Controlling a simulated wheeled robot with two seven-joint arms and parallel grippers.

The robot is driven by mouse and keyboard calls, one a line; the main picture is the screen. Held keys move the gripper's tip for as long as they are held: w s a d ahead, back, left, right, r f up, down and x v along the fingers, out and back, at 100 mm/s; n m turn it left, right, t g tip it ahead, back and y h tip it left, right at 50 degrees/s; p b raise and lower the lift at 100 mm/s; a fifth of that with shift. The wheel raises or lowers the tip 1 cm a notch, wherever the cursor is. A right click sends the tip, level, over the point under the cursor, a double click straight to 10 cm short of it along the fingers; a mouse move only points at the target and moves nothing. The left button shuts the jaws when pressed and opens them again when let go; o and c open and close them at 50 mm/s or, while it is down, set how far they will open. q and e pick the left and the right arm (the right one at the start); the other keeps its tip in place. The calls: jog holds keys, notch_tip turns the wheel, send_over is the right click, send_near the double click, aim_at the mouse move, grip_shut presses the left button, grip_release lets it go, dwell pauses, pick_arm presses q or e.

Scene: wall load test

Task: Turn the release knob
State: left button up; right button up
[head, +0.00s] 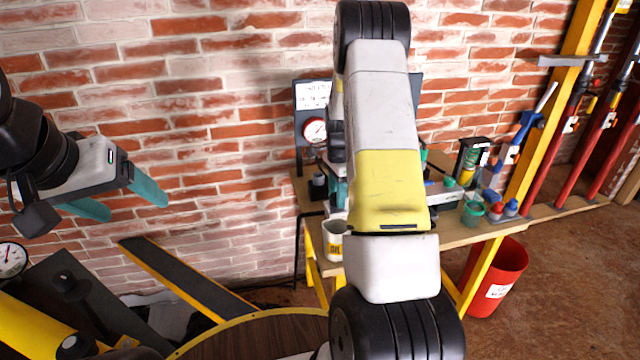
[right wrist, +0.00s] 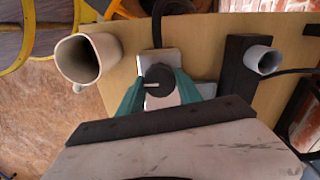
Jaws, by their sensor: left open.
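The release knob (right wrist: 158,82) is a round black knob with a white pointer line, on a pale grey block in the right wrist view. The line lies nearly level and points left. My right gripper (right wrist: 159,78) has its teal fingers on either side of the knob. I cannot tell whether they press on it. In the head view my right arm hides the knob and most of that gripper. My left gripper (head: 135,203) is open and empty in front of the brick wall at the left, far from the bench.
A wooden bench (head: 470,235) with yellow legs stands against the wall. A white cup (head: 333,241) is near its front edge and also shows beside the knob (right wrist: 86,58). A gauge (head: 314,130), jars and tools stand on it. A red bin (head: 497,275) is below.

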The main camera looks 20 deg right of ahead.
jog(key=c, duration=0.6)
jog(key=shift+c, duration=0.2)
jog(key=shift+n, duration=0.3)
jog(key=n, duration=1.1)
jog(key=shift+n, duration=0.4)
jog(key=n, duration=0.5)
jog(key=shift+n, duration=0.4)
jog(key=o, duration=1.4)
jog(key=shift+c, duration=0.2)
